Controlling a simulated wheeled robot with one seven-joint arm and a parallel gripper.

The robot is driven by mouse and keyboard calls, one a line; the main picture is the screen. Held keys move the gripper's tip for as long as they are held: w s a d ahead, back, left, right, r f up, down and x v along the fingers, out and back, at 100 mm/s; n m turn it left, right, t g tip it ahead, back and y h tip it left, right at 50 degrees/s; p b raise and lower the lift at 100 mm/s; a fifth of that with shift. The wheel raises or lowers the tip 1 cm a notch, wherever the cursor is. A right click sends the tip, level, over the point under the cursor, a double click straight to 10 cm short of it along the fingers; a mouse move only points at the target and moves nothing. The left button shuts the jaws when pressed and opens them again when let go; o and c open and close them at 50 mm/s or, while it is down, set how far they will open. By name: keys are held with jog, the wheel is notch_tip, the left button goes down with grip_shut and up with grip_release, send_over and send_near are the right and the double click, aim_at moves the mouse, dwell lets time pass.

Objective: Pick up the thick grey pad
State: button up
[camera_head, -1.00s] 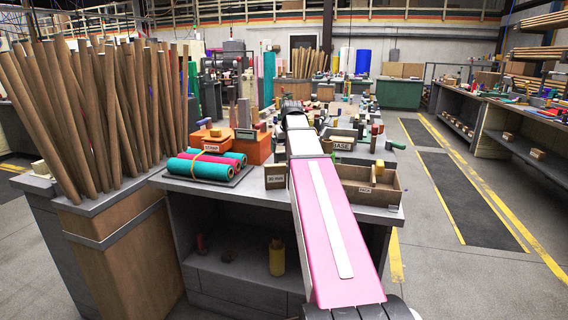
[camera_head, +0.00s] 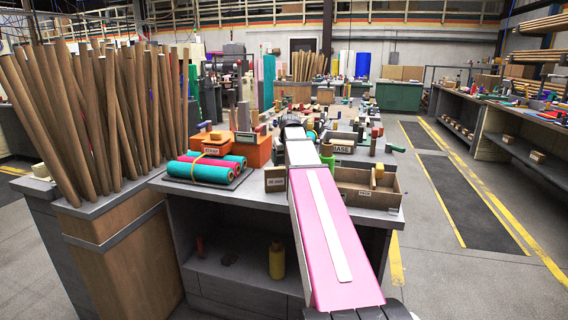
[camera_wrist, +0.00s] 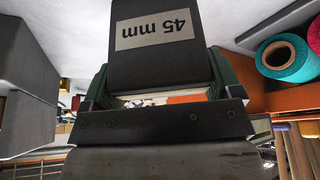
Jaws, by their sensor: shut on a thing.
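The grey pad (camera_wrist: 160,48) is a dark, thick block with a "45 mm" label that reads upside down in the wrist view. My gripper (camera_wrist: 158,82) has its two dark green fingers on either side of the pad and is shut on it. The pad's far end runs out of the top of the wrist view. In the head view my own pink and white arm hides the gripper and the pad.
Teal and pink felt rolls (camera_head: 205,168) lie at the bench's front left, beside an orange box (camera_head: 222,148). An open brown tray (camera_head: 365,188) is right of my arm. Many small blocks crowd the bench behind. Cardboard tubes (camera_head: 95,120) stand at left.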

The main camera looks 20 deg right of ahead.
jog(key=shift+r, duration=0.1)
jog(key=shift+r, duration=0.45)
notch_tip(320, 180, up, 3)
jog(key=shift+s+a+r, duration=0.15)
jog(key=shift+r, duration=0.05)
jog(key=s+a+r, duration=0.6)
jog(key=s+a, duration=0.1)
jog(key=a, duration=0.1)
jog(key=shift+s+a+r, duration=0.25)
